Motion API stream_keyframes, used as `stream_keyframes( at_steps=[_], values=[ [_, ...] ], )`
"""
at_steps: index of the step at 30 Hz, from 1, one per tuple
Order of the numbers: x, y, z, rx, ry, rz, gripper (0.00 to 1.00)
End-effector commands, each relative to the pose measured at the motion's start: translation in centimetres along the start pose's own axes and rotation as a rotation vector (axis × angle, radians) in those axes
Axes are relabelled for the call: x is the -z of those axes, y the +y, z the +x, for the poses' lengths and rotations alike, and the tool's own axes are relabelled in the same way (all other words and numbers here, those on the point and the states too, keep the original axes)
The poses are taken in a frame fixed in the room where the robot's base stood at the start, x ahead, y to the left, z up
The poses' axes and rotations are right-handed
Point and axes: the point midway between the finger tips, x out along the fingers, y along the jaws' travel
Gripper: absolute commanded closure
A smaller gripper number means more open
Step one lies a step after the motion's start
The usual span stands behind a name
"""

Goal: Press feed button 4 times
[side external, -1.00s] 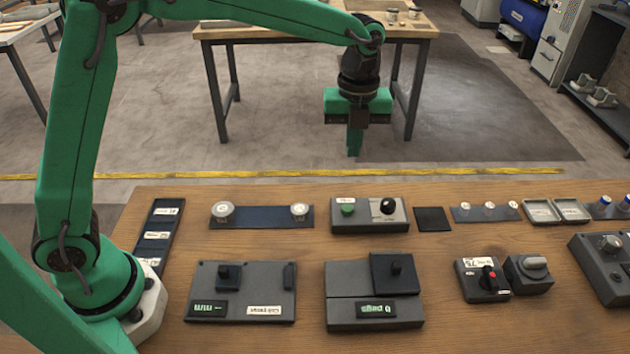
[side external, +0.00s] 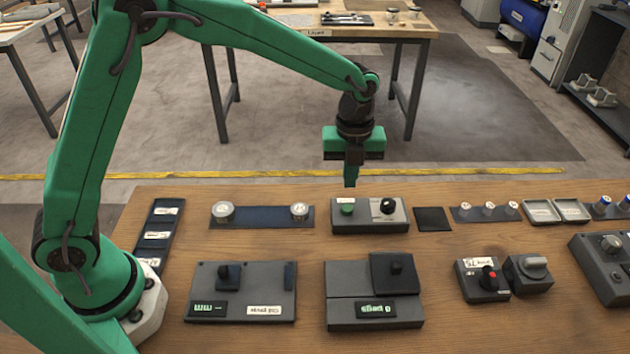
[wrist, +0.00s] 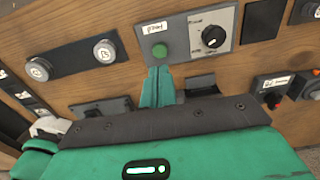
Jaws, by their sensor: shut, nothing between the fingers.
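The green feed button (side external: 347,209) is on the left part of a grey control box at the back middle of the table. It also shows in the wrist view (wrist: 160,51), below a small white label. My gripper (side external: 351,185) is shut and empty, pointing down. In the side view its tips are a little above the button in the picture, apart from it. In the wrist view the closed fingertips (wrist: 159,69) are just below the button, and the whole button top is uncovered.
A black knob (side external: 388,206) is on the same box, right of the button. Two round white-topped knobs stand on a dark strip (side external: 262,218) to the left. Boxes with small displays (side external: 362,311) stand nearer the front. Bare wood lies between the rows.

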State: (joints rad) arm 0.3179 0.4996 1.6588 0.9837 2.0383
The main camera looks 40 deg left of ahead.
Motion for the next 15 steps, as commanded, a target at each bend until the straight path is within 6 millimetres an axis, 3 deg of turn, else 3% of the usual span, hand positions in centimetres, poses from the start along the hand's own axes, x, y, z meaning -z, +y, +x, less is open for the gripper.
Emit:
stream_keyframes(
  at_steps=[6,15],
  values=[
    [0.0,0.1,3.4,-0.003,0.001,0.0,1.0],
    [0.0,0.0,5.9,0.0,0.0,0.0,1.0]
  ],
)
